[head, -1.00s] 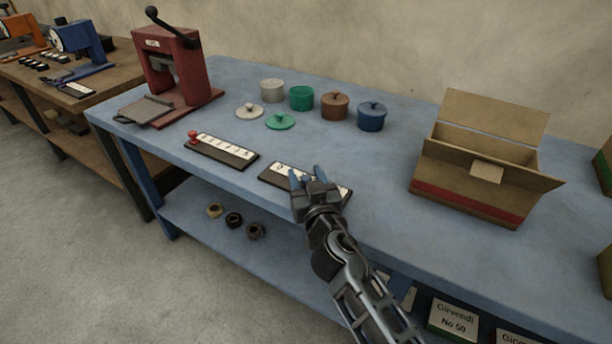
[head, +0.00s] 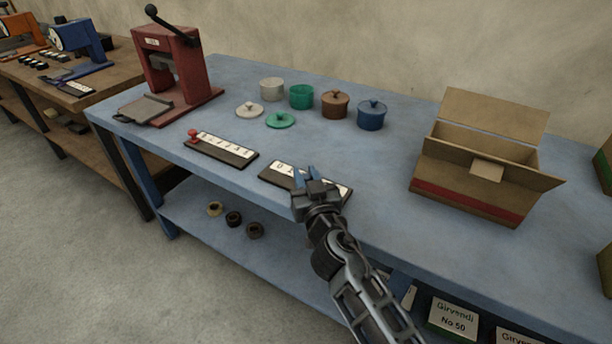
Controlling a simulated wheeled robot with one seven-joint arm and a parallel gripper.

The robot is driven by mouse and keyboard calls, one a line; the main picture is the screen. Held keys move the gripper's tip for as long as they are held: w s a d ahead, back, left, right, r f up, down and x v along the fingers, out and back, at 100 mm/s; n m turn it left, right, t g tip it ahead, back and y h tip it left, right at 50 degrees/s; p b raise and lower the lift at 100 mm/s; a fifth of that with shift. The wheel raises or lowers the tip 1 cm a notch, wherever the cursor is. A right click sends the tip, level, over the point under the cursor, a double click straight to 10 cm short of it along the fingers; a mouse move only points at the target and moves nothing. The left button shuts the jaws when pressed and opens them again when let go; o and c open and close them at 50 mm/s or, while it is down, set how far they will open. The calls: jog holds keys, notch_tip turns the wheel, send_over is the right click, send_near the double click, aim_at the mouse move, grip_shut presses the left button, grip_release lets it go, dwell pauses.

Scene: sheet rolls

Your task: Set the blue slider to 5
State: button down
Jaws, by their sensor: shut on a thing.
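The slider board (head: 272,177) with a white number strip lies near the front edge of the blue table. The digits 0 and 1 show at its left end; my gripper covers much of the rest. My gripper (head: 306,172) is over the middle of this board, with its fingers down at the strip. It is shut on the blue slider's knob, which the fingers largely hide. The exact number at the knob cannot be read.
A second slider board (head: 222,150) with a red knob (head: 193,135) lies to the left. A red press (head: 172,70) stands at the back left. An open cardboard box (head: 465,195) is at the right.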

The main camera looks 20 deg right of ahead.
jog(key=shift+r, duration=0.25)
jog(key=s+d, duration=0.4)
jog(key=s, duration=0.1)
jog(key=shift+s+p, duration=0.15)
jog(key=shift+p, duration=0.25)
jog(key=c, duration=0.9)
grip_release()
jog(key=shift+r, duration=0.1)
jog(key=shift+c, duration=0.2)
jog(key=shift+s, duration=0.2)
jog(key=shift+s+a+f, duration=0.1)
jog(key=shift+s+f, duration=0.15)
jog(key=shift+s+a+r+b, duration=0.1)
jog(key=shift+s+a+b, duration=0.15)
jog(key=shift+s, duration=0.9)
jog(key=shift+s+a+b, duration=0.1)
jog(key=shift+s+b, duration=0.3)
jog(key=shift+s, duration=0.8)
jog(key=shift+s+a+r+b, duration=0.1)
jog(key=shift+s+a+b, duration=0.15)
jog(key=shift+s, duration=0.9)
